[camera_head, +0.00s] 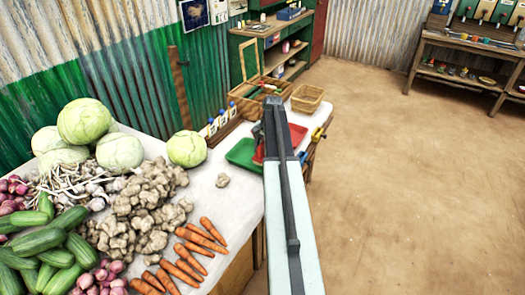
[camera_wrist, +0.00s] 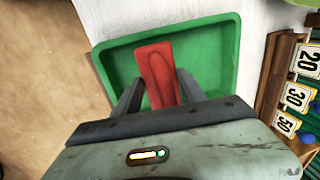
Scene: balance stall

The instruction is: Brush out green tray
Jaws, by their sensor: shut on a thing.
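The green tray (camera_wrist: 215,55) fills the middle of the wrist view, and its visible floor looks bare. In the head view the green tray (camera_head: 241,153) lies on the white table, partly hidden by my arm. My gripper (camera_wrist: 159,80) is over the tray, with its fingers on either side of a red brush (camera_wrist: 155,62), and is shut on it. Only the flat red upper part of the brush shows; its lower end and any bristles are hidden. A bit of red (camera_head: 258,156) shows beside my arm in the head view.
A red tray (camera_head: 298,136) is just behind the green one. Number cards (camera_wrist: 297,98) on a wooden rack stand close to the tray. A tan basket (camera_head: 307,98) and wooden box (camera_head: 248,103) are farther back. Vegetables, with carrots (camera_head: 187,262), cover the near table.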

